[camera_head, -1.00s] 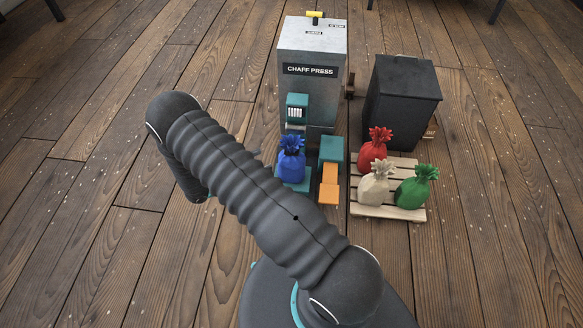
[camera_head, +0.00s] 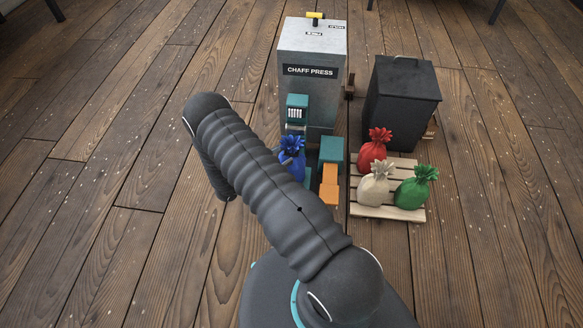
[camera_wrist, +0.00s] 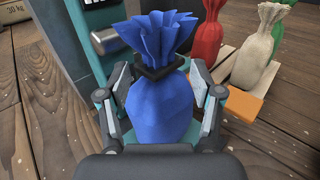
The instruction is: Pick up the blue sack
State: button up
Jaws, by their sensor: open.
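The blue sack (camera_head: 293,160) stands upright at the foot of the chaff press, with its lower part hidden behind my arm in the head view. In the wrist view the blue sack (camera_wrist: 160,95) fills the middle, with a ruffled top and a dark tie at its neck. My gripper (camera_wrist: 160,88) is open, with one finger on each side of the sack around its upper body and neck. I cannot tell whether the fingers touch the cloth. The gripper itself is hidden in the head view.
The grey chaff press (camera_head: 312,65) stands behind the sack. An orange piece (camera_head: 329,184) is just right of it. A wooden pallet (camera_head: 397,212) holds red (camera_head: 372,153), cream (camera_head: 374,186) and green (camera_head: 413,190) sacks. A black bin (camera_head: 402,100) stands behind them. Floor at left is clear.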

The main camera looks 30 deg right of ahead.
aim_at(288, 153)
jog(key=d, duration=0.3)
jog(key=w+d, duration=0.1)
jog(key=shift+d+f, duration=0.3)
jog(key=shift+d, duration=0.1)
jog(key=shift+c, duration=0.2)
grip_shut()
